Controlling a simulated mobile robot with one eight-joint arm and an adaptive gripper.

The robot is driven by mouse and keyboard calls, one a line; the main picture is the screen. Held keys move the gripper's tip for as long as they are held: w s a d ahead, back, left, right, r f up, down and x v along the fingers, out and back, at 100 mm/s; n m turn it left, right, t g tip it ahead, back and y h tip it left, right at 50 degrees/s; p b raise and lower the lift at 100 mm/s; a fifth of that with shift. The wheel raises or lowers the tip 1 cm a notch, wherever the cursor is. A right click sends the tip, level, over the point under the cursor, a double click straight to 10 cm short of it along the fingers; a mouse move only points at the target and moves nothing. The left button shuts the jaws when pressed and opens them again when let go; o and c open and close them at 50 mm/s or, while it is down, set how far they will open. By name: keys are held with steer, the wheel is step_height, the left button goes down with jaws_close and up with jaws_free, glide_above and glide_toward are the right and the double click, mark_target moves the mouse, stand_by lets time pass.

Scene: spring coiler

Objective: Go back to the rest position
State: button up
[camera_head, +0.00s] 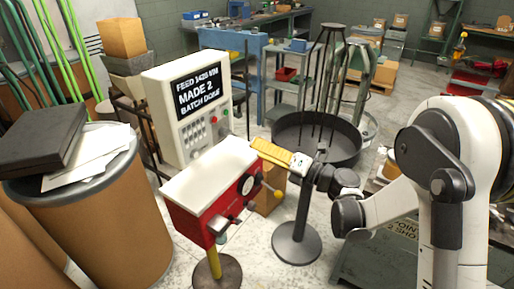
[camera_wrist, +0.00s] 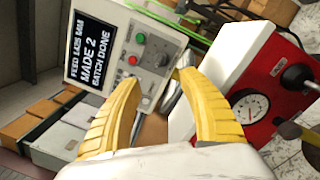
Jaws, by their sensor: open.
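My gripper (camera_head: 268,152) has yellow fingers and reaches left over the floor, beside the red and white machine. In the wrist view its two fingers (camera_wrist: 160,84) stand apart with nothing held between them. Beyond them is the white control panel (camera_head: 190,115), with a black screen reading "FEED 1425 MM, MADE 2, BATCH DONE". The panel's red and green buttons show in the wrist view. The red machine (camera_head: 210,195) has a white top, a round gauge and a lever with a yellow knob. The fingertips appear close to the machine in the wrist view; I cannot tell whether they touch.
A dark round tray stand (camera_head: 318,150) with upright rods stands behind my arm. A brown drum (camera_head: 92,222) bearing a black case and papers is at the left. Blue shelving (camera_head: 240,55) is behind.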

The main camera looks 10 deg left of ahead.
steer(key=w+d+r+m+t+h, duration=0.35)
steer(key=d+r+m+t, duration=0.25)
steer(key=d+r+m, duration=0.2)
steer(key=w+d+r+m+t+h, duration=0.2)
steer(key=d+r+m+t+h, duration=0.3)
steer(key=d+r+m, duration=0.3)
steer(key=s+d+r+m+h, duration=0.2)
steer(key=s+d+m+h, duration=0.1)
steer(key=d+m+h, duration=0.4)
steer(key=s+d+f+m+g+h, duration=0.4)
steer(key=s+d+f+m+g, duration=0.1)
steer(key=s+d+f+m, duration=0.45)
steer(key=s+a+f+m+g+y, duration=0.1)
steer(key=s+f+m+g, duration=0.2)
steer(key=s, duration=0.6)
steer(key=s+a+f+m+g+y, duration=0.1)
steer(key=s+f+m+g, duration=0.1)
steer(key=s+f, duration=0.4)
steer(key=s+m, duration=0.1)
steer(key=s, duration=0.2)
steer(key=shift+s+a+g, duration=0.3)
steer(key=shift+g, duration=0.1)
